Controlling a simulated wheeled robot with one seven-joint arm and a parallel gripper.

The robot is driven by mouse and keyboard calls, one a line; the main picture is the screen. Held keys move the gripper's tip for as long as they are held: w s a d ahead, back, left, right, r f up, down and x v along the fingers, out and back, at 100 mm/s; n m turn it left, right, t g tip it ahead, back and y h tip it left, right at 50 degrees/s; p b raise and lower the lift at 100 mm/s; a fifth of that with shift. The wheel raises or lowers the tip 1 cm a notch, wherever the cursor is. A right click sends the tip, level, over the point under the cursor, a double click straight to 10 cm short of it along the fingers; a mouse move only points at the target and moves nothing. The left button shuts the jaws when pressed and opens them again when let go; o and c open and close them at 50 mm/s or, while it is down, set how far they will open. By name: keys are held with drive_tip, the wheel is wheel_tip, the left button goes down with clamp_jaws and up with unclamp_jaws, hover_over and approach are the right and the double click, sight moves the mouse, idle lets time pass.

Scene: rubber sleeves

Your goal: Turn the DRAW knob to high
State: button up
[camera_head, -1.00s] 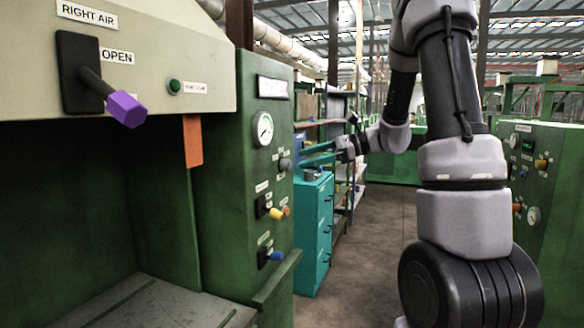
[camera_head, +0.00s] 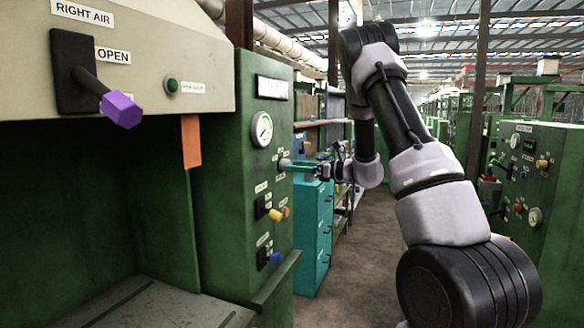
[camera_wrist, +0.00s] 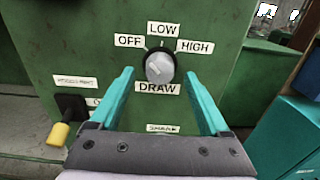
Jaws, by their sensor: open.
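The DRAW knob (camera_wrist: 159,67) is a round grey knob on a green panel (camera_wrist: 210,20), with labels OFF at left, LOW on top, HIGH at right and DRAW below. Its pointer direction is hard to make out. My gripper (camera_wrist: 160,80) has teal fingers spread wide, one on each side of the knob, with gaps to both sides and nothing held. In the head view my gripper (camera_head: 290,164) reaches the panel at the knob (camera_head: 284,163), which the fingers partly cover.
A pressure gauge (camera_head: 262,129) is above the knob. Yellow-orange (camera_head: 278,213) and blue (camera_head: 276,256) levers stick out below it. A teal cabinet (camera_head: 312,240) stands close on the right. The aisle floor (camera_head: 350,270) is clear.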

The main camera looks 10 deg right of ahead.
drive_tip(key=shift+x, duration=1)
drive_tip(key=shift+c, duration=0.3)
clamp_jaws()
